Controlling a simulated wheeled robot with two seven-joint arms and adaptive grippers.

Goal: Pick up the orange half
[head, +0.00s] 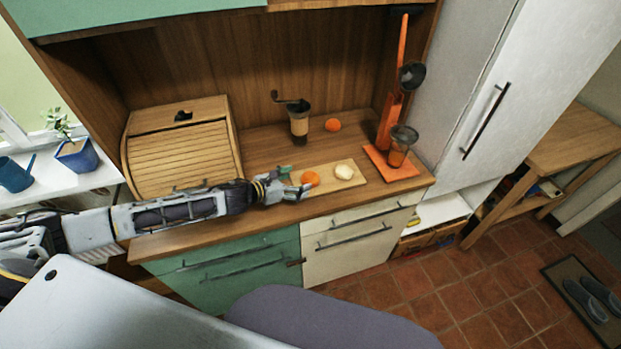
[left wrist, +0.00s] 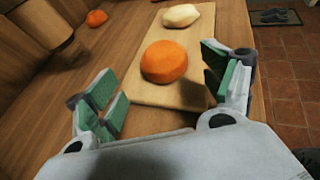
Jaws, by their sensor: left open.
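An orange, dome-shaped piece (head: 310,178), which looks like the orange half, rests on the left end of a wooden cutting board (head: 328,186). In the left wrist view the orange half (left wrist: 164,62) lies ahead of and between the spread fingers, with clear space on both sides. My left gripper (head: 297,184) is open and empty, just left of the orange half in the head view. It also shows in the left wrist view (left wrist: 164,94). I cannot see its cut face. My right gripper is not in view.
A pale round piece (head: 344,171) lies farther along the board. Another orange piece (head: 333,125) sits behind, near a hand grinder (head: 299,122). An orange juicer stand (head: 388,135) is at the right, a wooden bread box (head: 184,155) at the left.

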